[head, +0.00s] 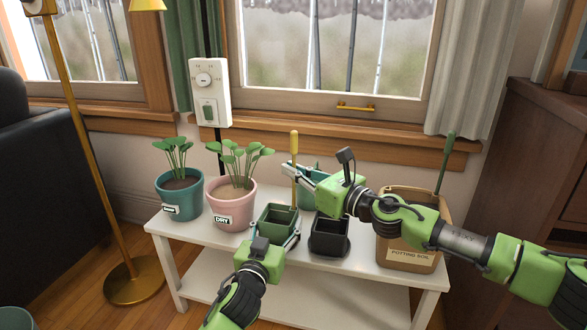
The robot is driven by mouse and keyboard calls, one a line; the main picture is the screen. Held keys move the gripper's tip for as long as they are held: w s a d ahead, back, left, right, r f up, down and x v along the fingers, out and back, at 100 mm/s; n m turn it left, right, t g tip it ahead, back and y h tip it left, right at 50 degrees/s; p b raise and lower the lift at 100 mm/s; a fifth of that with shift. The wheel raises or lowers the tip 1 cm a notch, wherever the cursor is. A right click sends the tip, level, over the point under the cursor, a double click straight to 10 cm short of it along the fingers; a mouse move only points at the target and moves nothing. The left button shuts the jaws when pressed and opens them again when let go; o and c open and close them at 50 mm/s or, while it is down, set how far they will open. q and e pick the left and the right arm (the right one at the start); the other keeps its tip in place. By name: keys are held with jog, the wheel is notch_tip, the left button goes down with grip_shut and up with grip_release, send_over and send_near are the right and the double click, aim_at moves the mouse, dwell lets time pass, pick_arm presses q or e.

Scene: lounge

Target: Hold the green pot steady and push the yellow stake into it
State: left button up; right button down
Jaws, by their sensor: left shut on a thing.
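The square green pot (278,218) stands on the white table. My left gripper (277,235) reaches from the front, its fingers along the pot's two sides, shut on it. The yellow stake (294,148) stands upright at the pot's back right, its thicker end up. Its lower end meets the pot's rim in the picture; I cannot tell whether it is inside. My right gripper (291,172) comes in from the right, with its fingertips at the stake's middle. Whether they grip it or only overlap it is unclear.
A black square pot (329,236) stands close to the right, under my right arm. A potting soil container (410,254) is farther right. A teal pot (181,197) and a pink pot (231,208) with plants stand left. The white table's (190,240) front left is bare.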

jog(key=shift+f, duration=1.25)
jog(key=c, duration=2.2)
grip_release()
jog(key=v, duration=1.2)
pick_arm(q)
jog(key=o, duration=1.2)
jog(key=shift+s, duration=0.1)
